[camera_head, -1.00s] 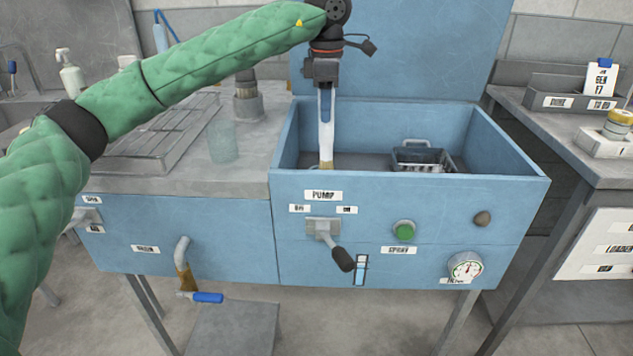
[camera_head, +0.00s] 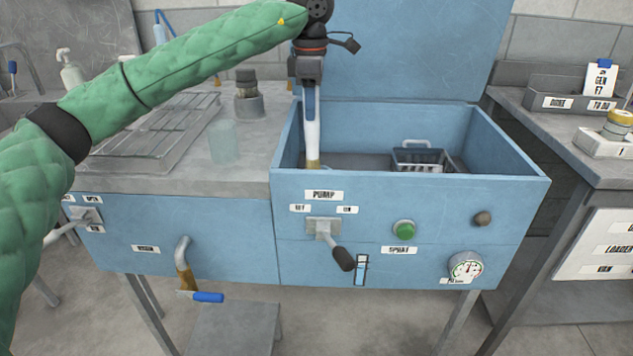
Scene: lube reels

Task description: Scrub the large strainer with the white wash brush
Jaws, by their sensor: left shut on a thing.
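My left gripper (camera_head: 310,84) is shut on the white wash brush (camera_head: 312,135), which hangs nearly upright below it. The brush has a white and blue handle and a tan lower end. Its tip is inside the left part of the blue wash tub (camera_head: 410,186), partly behind the front wall, so I cannot tell whether it touches anything. A dark basket with a light handle (camera_head: 420,157) sits in the tub to the right, apart from the brush. I cannot tell if it is the large strainer; no other strainer is clear in the tub. My right gripper is not in view.
The tub's raised lid (camera_head: 400,50) stands behind it. The front panel has a pump lever (camera_head: 342,256), a green button (camera_head: 404,230) and a gauge (camera_head: 466,267). Left are a drying rack (camera_head: 160,140) and a clear cup (camera_head: 223,142). The tub's middle looks free.

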